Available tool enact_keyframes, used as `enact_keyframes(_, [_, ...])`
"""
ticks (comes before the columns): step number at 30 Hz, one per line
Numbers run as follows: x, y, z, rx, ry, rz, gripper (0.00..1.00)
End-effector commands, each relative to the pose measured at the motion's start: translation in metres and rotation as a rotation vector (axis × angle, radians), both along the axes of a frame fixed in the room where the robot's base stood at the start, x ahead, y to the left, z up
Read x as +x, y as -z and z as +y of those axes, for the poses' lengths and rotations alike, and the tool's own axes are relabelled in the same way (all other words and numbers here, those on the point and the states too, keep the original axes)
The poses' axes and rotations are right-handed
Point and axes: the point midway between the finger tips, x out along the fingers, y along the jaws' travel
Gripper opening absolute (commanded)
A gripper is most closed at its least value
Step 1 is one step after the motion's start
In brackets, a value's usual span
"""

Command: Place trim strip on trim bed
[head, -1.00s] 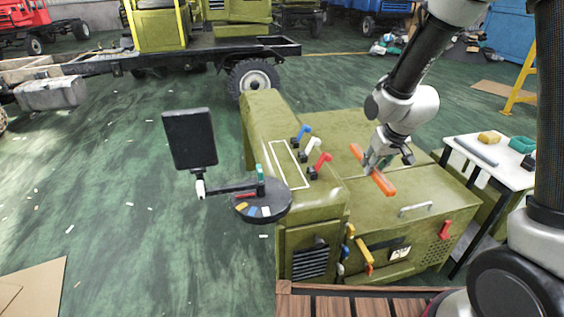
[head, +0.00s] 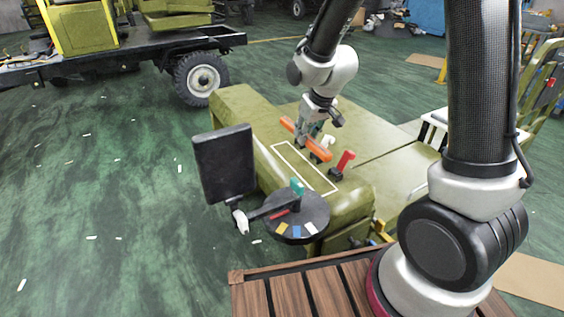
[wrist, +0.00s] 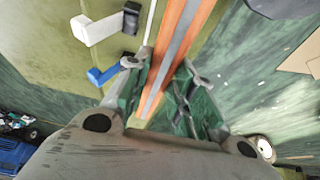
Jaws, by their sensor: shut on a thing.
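My gripper (head: 306,140) is shut on the orange trim strip (head: 319,151), gripping it near its middle. In the wrist view the strip (wrist: 178,35) has a grey stripe along it and runs between the green fingers. The trim bed looks to be the white-outlined rectangle (head: 305,169) on the olive cabinet top. The strip is near the far right side of the outline, apparently above the surface. The strip and outline run in roughly the same direction. One white line of the outline (wrist: 151,20) shows left of the strip in the wrist view.
A red lever (head: 343,163) and a white lever (head: 328,142) stand right of the outline. A blue lever (wrist: 104,75) is close to the fingers in the wrist view. A dark screen (head: 224,162) and a round black tray (head: 312,222) stand at the left and front.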

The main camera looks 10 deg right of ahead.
Motion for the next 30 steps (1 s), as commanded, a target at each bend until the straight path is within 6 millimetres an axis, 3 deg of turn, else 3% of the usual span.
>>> enact_keyframes(6, [-0.001, 0.041, 0.0, -0.002, 0.0, 0.005, 0.0])
enact_keyframes(18, [-0.001, 0.093, -0.001, -0.002, 0.0, 0.005, 0.0])
enact_keyframes(30, [0.0, 0.1, 0.0, -0.001, 0.0, 0.002, 0.0])
